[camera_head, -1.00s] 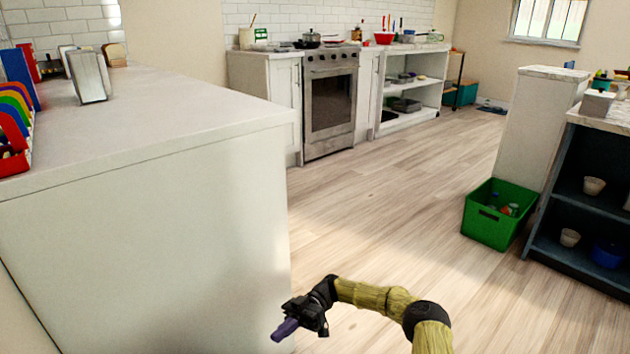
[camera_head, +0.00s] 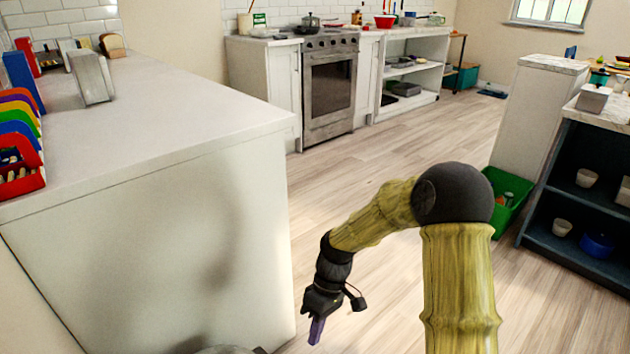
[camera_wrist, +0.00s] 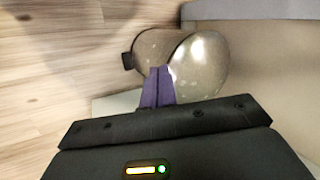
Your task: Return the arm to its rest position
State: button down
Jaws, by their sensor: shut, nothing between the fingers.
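My arm is bent in the head view, with its elbow raised and its forearm sloping down to the left. My gripper (camera_head: 316,331) hangs at the lower end, pointing down, with its purple fingers together and nothing between them. It is over the floor, just right of the end of the white counter. In the wrist view my gripper (camera_wrist: 158,88) also shows with its fingers shut. Behind the fingers is a rounded, shiny, greyish body that I cannot name for sure.
The white counter (camera_head: 150,115) stands close on the left. A dark open shelf (camera_head: 590,200) and a green crate (camera_head: 508,203) are on the right. The wooden floor (camera_head: 350,180) between them is clear, up to the oven (camera_head: 328,90) at the back.

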jog(key=s+d+r+m+t+h+p, duration=0.1)
jog(key=s+d+r+m+t+p, duration=0.25)
jog(key=d+r+m, duration=0.35)
jog(key=s+d+r+m+t+h+p, duration=0.2)
jog(key=s+d+r+m+t, duration=0.2)
jog(key=d+r, duration=0.4)
jog(key=w+p+v, duration=0.2)
jog(key=p+v, duration=1)
jog(key=w+r+p+v, duration=0.1)
jog(key=w+p+v, duration=0.2)
jog(key=p+v, duration=0.9)
jog(key=w+p+v, duration=0.3)
jog(key=p+v, duration=0.9)
jog(key=p, duration=0.1)
jog(key=shift+d+r, duration=0.35)
jog(key=shift+r, duration=0.25)
jog(key=shift+s, duration=0.1)
